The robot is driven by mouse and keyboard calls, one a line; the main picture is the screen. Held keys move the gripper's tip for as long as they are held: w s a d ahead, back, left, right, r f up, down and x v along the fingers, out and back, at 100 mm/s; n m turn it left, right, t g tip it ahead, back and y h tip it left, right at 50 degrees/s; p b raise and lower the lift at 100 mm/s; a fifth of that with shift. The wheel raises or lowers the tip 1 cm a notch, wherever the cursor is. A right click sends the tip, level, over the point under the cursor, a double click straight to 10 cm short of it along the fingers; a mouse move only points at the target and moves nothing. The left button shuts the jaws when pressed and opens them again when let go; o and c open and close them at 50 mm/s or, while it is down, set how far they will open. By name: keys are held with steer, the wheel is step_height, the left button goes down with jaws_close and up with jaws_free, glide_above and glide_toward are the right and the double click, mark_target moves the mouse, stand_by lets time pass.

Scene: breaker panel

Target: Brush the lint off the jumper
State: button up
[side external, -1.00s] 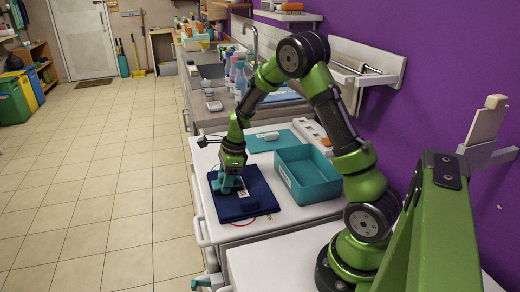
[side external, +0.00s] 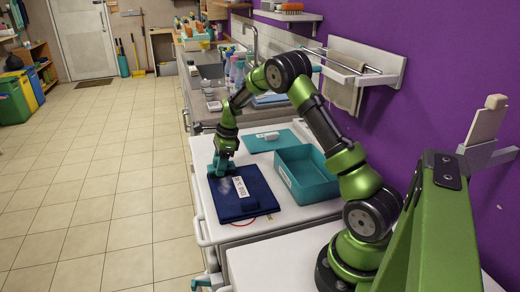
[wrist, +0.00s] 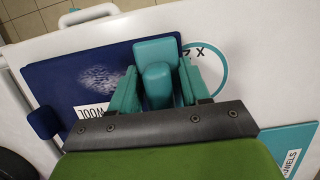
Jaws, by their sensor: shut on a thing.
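The jumper (side external: 250,205) is a dark blue folded piece lying flat on the white worktop. It also shows in the wrist view (wrist: 60,70), with a white label reading WOOL (wrist: 92,110) and a pale speckled patch of lint (wrist: 98,78). My gripper (side external: 221,168) is at the jumper's far edge in the side view. In the wrist view my gripper (wrist: 160,85) is shut on the handle of a teal brush (wrist: 157,50). The brush's flat head lies over the jumper's edge, beside the lint patch. Its underside is hidden, so I cannot tell whether it touches.
An open teal tray (side external: 310,180) stands right of the jumper. A teal mat (side external: 268,142) with a small white item lies behind. A teal ring (wrist: 218,70) marks the white worktop beside the brush. The worktop's left edge drops to the tiled floor.

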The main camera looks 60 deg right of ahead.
mark_target(224, 195)
steer(key=shift+s+a, duration=3.9)
steer(key=shift+a+r, duration=0.1)
steer(key=shift+r, duration=0.05)
step_height(224, 195, up, 8)
